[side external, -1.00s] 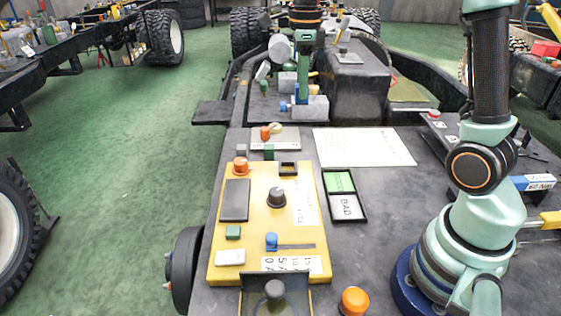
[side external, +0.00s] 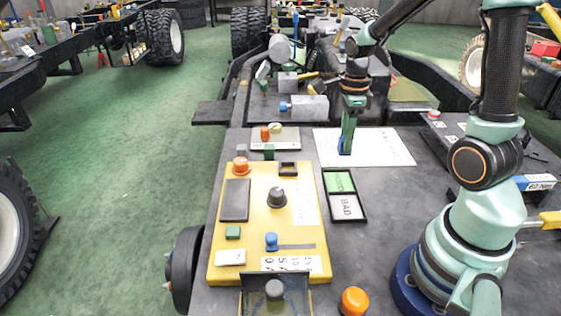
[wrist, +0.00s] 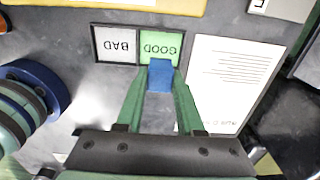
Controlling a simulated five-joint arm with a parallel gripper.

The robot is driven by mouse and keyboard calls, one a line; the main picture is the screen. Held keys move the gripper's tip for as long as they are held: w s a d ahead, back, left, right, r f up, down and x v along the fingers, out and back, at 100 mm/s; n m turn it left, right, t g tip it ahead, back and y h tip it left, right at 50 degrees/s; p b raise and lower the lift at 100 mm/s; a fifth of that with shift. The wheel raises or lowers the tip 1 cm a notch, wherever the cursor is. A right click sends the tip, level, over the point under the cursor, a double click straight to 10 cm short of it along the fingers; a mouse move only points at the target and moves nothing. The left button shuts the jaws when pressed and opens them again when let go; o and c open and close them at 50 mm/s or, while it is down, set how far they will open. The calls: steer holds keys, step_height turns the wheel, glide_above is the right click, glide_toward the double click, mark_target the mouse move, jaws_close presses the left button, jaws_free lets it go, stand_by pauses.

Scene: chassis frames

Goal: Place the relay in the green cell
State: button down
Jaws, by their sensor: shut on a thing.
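My gripper (side external: 347,146) is shut on a blue block, the relay (wrist: 160,75), which sits between the green fingertips in the wrist view. In the side view the relay (side external: 344,150) is mostly hidden by the fingers and appears in front of the white sheet. The green cell (side external: 339,181), marked GOOD in the wrist view (wrist: 158,46), is in a black-framed tray (side external: 363,205) beside the cell marked BAD (side external: 346,207). In the wrist view the relay overlaps the lower edge of the green cell. I cannot tell its height above the table.
A white printed sheet (side external: 385,150) lies behind the tray. A yellow panel (side external: 217,262) with knobs and switches lies left of the tray. An orange button (side external: 354,301) is near the front.

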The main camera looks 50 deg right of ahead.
step_height(320, 180, down, 9)
steer(key=shift+f, duration=0.2)
stand_by(0.3)
steer(key=shift+f, duration=0.1)
steer(key=c, duration=0.5)
jaws_free()
steer(key=shift+c, duration=0.2)
